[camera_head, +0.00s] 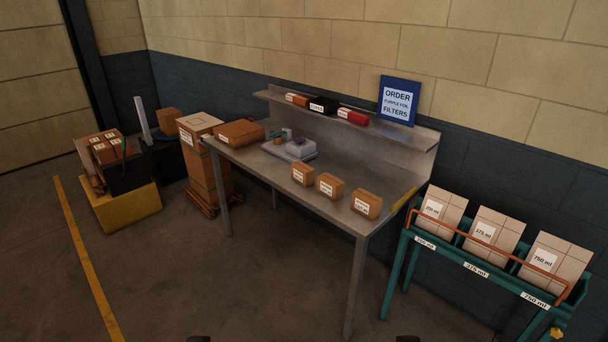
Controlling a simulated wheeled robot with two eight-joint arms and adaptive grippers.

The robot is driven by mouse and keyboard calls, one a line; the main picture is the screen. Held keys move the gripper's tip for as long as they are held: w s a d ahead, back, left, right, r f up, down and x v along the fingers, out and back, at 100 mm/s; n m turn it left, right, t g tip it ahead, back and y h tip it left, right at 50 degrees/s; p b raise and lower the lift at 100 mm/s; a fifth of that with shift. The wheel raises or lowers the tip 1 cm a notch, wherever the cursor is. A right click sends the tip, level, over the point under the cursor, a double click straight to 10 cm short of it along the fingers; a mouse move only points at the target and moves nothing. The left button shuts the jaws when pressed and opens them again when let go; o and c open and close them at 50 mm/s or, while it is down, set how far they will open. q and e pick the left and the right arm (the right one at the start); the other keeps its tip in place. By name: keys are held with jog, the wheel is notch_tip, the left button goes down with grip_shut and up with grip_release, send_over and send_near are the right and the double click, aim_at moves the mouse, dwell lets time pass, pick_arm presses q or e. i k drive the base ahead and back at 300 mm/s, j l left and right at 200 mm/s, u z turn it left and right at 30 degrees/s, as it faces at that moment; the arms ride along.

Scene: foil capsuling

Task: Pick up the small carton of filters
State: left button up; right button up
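Three small brown cartons with white labels stand in a row along the table's front edge: a left carton (303,174), a middle carton (330,187) and a right carton (366,204). The left one looks smallest. Their label print is too small to read, so I cannot tell which holds filters. Nothing touches them. Only dark tips show at the bottom edge, apparently my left gripper (198,339) and my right gripper (408,339). Both are far from the cartons, and their opening is hidden.
The metal table (260,183) also holds a grey device (292,149) and a flat box (240,132). Its shelf (400,133) bears small boxes and a blue order sign (398,101) reading FILTERS. A green rack (480,262) with large cartons stands right. The floor in front is clear.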

aim_at(304, 174)
jog(key=z, duration=0.4)
jog(key=i+j+z, duration=0.8)
jog(key=i+j, duration=0.65)
jog(key=j, duration=0.25)
jog(key=i+j+z, duration=0.1)
jog(key=i+j, duration=0.45)
jog(key=j, duration=0.15)
